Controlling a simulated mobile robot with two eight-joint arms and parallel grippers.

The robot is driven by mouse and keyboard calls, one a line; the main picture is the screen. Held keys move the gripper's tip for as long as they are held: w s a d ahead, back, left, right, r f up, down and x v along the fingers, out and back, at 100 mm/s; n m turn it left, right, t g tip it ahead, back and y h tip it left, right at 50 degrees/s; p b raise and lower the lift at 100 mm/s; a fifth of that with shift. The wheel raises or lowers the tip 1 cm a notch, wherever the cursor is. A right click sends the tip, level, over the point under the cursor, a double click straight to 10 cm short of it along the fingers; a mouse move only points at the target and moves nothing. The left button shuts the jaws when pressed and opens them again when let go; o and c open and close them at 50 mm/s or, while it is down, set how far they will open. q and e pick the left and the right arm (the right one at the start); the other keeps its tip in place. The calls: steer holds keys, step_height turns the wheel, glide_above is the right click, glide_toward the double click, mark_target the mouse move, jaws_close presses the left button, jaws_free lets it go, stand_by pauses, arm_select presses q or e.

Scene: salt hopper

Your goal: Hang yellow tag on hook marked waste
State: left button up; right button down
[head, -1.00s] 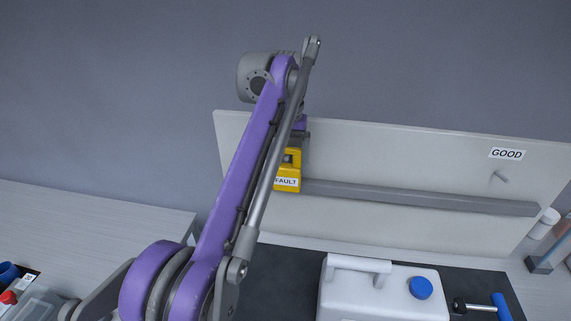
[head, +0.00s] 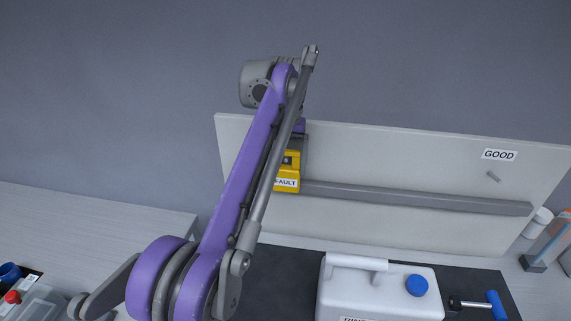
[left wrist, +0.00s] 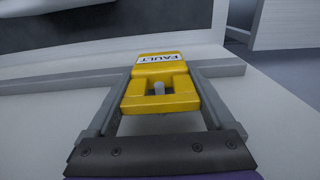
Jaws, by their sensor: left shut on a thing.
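The yellow tag (head: 287,173) carries a white label reading FAULT. It is in front of the white board (head: 400,155), at the board's left part. My left gripper (left wrist: 160,92) is shut on the tag, with one finger along each side. In the left wrist view the tag (left wrist: 160,71) has a square opening, and a grey peg end (left wrist: 159,88) shows in it. I cannot tell whether the tag rests on that peg. My arm hides part of the board's left side, and no label reading waste is in view. My right gripper is not in view.
A GOOD label (head: 499,155) sits above an empty peg (head: 493,177) at the board's right. A grey rail (head: 420,197) crosses the board. The left counter (head: 100,220) is mostly clear.

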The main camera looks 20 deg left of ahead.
arm_select(q)
steer(key=shift+w+f, duration=0.3)
steer(key=o, duration=1.1)
steer(key=r+p, duration=0.1)
steer(key=r, duration=0.4)
steer(key=r+p, duration=0.1)
steer(key=r, duration=0.2)
steer(key=shift+w+a+r+p, duration=0.1)
steer(key=shift+w+p, duration=0.2)
steer(key=shift+w, duration=0.1)
steer(key=r, duration=0.1)
steer(key=s+r, duration=0.1)
steer(key=shift+r+p, duration=0.3)
steer(key=shift+p, duration=0.05)
steer(key=shift+s+r, duration=0.2)
steer(key=shift+r, duration=0.15)
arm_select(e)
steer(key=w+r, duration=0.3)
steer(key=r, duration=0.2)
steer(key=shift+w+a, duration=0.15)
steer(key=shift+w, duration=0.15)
arm_select(q)
steer(key=shift+f, duration=0.15)
